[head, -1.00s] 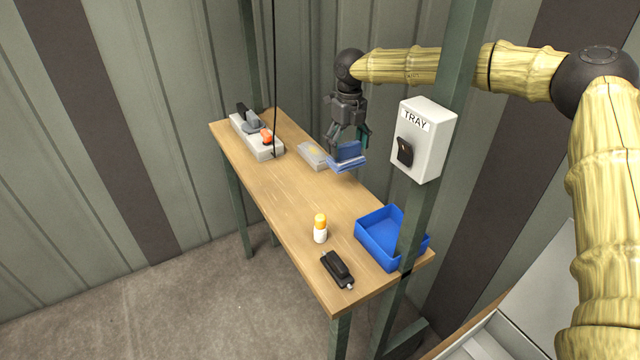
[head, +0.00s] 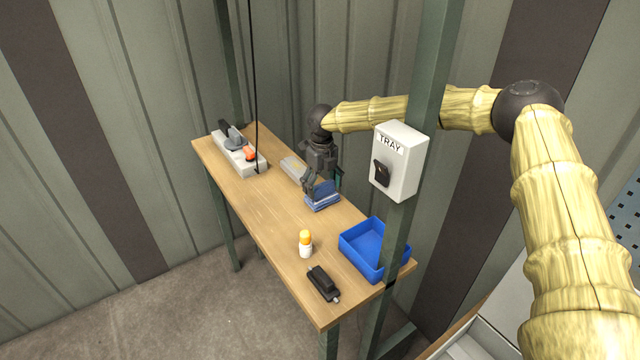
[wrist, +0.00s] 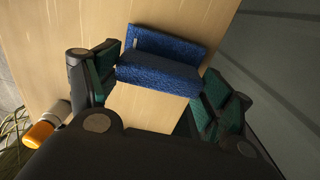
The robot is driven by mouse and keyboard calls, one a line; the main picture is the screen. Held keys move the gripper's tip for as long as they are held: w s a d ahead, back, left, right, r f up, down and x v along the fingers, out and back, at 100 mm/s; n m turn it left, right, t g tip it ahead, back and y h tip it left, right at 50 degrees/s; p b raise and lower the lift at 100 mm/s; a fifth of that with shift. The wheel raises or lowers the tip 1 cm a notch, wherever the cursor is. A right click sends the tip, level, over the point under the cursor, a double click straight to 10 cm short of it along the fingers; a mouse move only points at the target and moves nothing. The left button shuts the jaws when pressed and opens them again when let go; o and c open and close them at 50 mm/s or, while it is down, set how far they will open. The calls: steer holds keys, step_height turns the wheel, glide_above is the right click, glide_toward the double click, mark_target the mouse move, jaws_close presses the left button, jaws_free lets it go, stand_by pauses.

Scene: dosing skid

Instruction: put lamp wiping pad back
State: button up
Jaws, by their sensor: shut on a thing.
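The lamp wiping pad appears to be the blue block (head: 322,197), with a lighter band along its side, low over the wooden table or on it; I cannot tell whether it touches. In the wrist view the blue pad (wrist: 160,72) lies between the green-padded fingers. My gripper (head: 320,182) is shut on it from above, and the fingers (wrist: 160,62) are at its two ends. The head view hides part of the contact behind the gripper.
A blue tray (head: 347,246) stands at the table's (head: 235,205) near right. A white bottle with an orange cap (head: 305,244) and a black device (head: 322,284) are close by. A grey block (head: 292,167) is partly behind my gripper. A post carries a box labelled TRAY (head: 405,160).

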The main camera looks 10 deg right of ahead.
mark_target(322, 184)
steer(key=shift+f, duration=0.4)
steer(key=o, duration=0.9)
steer(key=shift+r, duration=0.1)
step_height(322, 184, up, 12)
steer(key=b, duration=0.4)
